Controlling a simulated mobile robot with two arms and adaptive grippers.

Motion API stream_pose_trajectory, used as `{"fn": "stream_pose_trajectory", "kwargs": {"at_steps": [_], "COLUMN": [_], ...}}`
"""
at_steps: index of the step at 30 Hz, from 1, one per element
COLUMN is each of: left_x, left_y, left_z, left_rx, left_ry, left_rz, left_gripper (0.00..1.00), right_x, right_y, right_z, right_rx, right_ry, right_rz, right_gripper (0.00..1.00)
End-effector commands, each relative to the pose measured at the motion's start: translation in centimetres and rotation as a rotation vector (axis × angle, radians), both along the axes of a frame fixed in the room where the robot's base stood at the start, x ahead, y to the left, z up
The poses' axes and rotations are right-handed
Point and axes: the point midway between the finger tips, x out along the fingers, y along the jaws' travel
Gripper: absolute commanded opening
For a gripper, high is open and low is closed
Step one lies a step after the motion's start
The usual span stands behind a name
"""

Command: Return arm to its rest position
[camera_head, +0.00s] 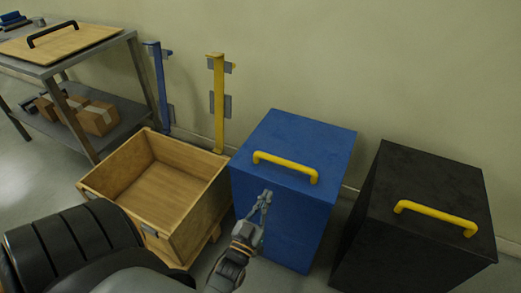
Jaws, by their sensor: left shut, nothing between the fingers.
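My left gripper (265,205) shows at the lower middle, in front of the blue box's near face in the picture. Its fingers are together and hold nothing. The blue box (310,141) stands on the floor with a yellow handle (285,166) on its top, and the gripper is below that handle in the picture, apart from it. My right gripper is not in view.
An open, empty wooden crate (205,163) stands left of the blue box. A black box (440,180) with a yellow handle (434,216) stands at the right. A metal table (62,66) at the upper left bears a wooden lid (75,43); cardboard boxes (97,117) sit on its lower shelf. Blue (159,85) and yellow (219,105) posts stand by the wall.

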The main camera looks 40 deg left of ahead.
Motion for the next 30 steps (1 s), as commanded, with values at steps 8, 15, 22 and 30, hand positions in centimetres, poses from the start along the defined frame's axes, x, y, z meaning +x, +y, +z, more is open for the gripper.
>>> {"fn": "stream_pose_trajectory", "kwargs": {"at_steps": [8,15,22,30], "left_x": [-2.7,-2.8,-1.7,-7.8], "left_y": [-0.7,-0.8,-3.6,-9.3], "left_z": [-1.0,-1.2,-8.8,-24.1], "left_rx": [0.0,-0.002,-0.062,-0.103], "left_ry": [-0.001,0.006,0.31,0.994], "left_rz": [-0.001,-0.003,-0.087,-0.241], "left_gripper": [0.0,0.0,0.0,0.0], "right_x": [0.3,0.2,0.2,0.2], "right_y": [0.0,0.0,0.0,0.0], "right_z": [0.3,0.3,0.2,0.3], "right_rx": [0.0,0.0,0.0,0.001], "right_ry": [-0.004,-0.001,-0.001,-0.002], "right_rz": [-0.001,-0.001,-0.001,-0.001], "right_gripper": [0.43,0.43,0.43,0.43]}}
